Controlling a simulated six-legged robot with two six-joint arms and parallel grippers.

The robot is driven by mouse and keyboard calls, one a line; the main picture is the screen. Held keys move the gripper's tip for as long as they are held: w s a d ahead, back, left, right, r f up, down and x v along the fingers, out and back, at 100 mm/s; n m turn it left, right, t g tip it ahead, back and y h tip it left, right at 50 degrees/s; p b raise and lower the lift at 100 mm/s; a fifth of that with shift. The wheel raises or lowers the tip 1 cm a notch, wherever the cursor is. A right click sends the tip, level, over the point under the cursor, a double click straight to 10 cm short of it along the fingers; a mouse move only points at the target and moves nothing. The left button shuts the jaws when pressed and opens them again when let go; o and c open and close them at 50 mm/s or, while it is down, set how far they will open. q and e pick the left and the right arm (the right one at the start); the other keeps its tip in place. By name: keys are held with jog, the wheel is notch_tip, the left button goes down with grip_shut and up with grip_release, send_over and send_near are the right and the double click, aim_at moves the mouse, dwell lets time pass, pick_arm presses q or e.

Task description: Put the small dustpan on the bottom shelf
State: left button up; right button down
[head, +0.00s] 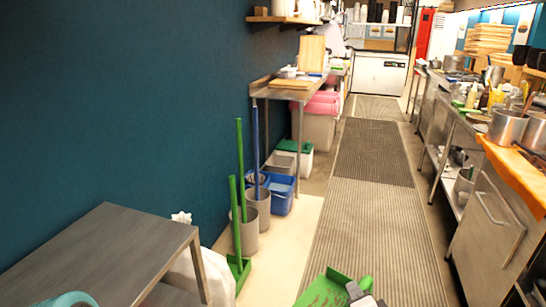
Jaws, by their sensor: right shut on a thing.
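The small green dustpan (324,291) is at the bottom edge of the head view, low over the striped floor mat; its front part is cut off by the frame. My right gripper (356,291) is shut on it near its rounded green handle end. The gripper partly hides the handle. A grey table (100,252) stands at the lower left, and a small part of its lower shelf (170,296) shows under the top. My left gripper is not in view.
A white bag (184,272) stands beside the grey table. A long-handled green tool (238,268), grey bins (246,234) and a blue bucket (280,196) line the wall. A steel counter (485,225) runs along the right. The matted aisle (370,215) between is clear.

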notch_tip(320, 180, up, 9)
jog(key=p, duration=0.6)
jog(key=shift+f, duration=0.1)
jog(key=shift+s+r, duration=0.15)
jog(key=shift+r, duration=0.05)
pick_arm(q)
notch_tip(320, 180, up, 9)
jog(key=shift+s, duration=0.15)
pick_arm(e)
jog(key=v, duration=0.3)
jog(key=shift+s+r, duration=0.2)
jog(key=shift+s, duration=0.15)
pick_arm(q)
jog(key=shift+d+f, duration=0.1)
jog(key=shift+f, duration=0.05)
